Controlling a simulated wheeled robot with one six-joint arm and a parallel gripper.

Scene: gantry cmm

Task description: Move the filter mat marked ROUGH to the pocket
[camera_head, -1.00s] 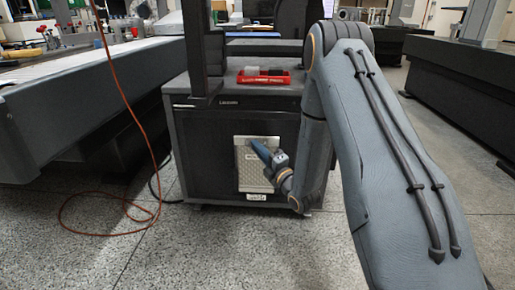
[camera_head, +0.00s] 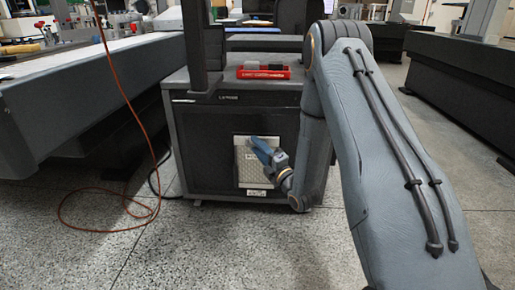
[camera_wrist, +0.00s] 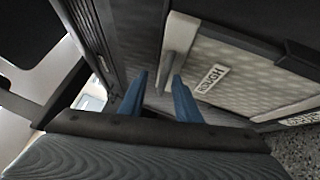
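The filter mat (camera_wrist: 240,70) is a pale, textured panel with a label reading ROUGH in the wrist view. In the head view the pale panel (camera_head: 243,173) is upright on the front of the dark cabinet. A grey tab (camera_wrist: 181,42) stands out near the mat's edge. My gripper (camera_wrist: 158,78) has its two blue fingers apart, with the tab's lower end showing between them. I cannot tell whether either finger touches it. I cannot make out the pocket for certain.
The dark cabinet (camera_head: 220,140) carries a red tray (camera_head: 263,73) on top. An orange cable (camera_head: 142,125) hangs at left and coils on the floor. A long grey bench (camera_head: 70,95) stands left, a dark machine base (camera_head: 465,80) right. The speckled floor (camera_head: 220,245) in front is free.

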